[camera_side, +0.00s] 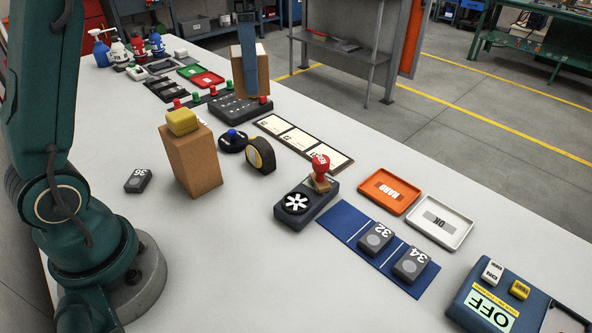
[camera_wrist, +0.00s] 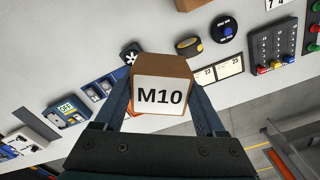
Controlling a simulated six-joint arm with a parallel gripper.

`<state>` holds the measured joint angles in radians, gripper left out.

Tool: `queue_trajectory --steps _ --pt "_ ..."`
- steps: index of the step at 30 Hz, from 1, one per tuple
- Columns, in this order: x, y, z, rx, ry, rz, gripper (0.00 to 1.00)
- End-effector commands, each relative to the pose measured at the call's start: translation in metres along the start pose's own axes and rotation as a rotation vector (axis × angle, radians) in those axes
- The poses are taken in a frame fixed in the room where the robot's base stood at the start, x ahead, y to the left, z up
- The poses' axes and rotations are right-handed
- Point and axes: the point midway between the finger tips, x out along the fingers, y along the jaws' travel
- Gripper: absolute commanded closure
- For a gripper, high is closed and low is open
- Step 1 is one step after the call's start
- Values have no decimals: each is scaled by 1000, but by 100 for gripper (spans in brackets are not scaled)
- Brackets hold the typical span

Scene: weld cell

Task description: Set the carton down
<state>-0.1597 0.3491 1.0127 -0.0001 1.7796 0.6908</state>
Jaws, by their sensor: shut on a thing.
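A brown carton (camera_wrist: 162,70) with a white label reading M10 sits between the two fingers of my gripper (camera_wrist: 162,88) in the wrist view. The fingers press on its left and right sides, so my gripper is shut on it. In the side view the carton (camera_side: 263,72) shows at the far part of the table, behind the dark button box, with one blue-grey finger of my gripper (camera_side: 247,75) across its near face.
The dark button box (camera_side: 240,110) stands in front of the carton. A taller brown block (camera_side: 192,165) with a yellow piece (camera_side: 182,122) on top stands nearer. A card strip (camera_side: 300,143), tape measure (camera_side: 262,155) and orange tray (camera_side: 389,192) lie rightward.

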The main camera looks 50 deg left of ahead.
Motion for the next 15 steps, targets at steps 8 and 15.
queue_trajectory --steps 8,15 --pt "9 8 0 127 -2 2 100" --pt "38 20 -4 410 -2 3 100"
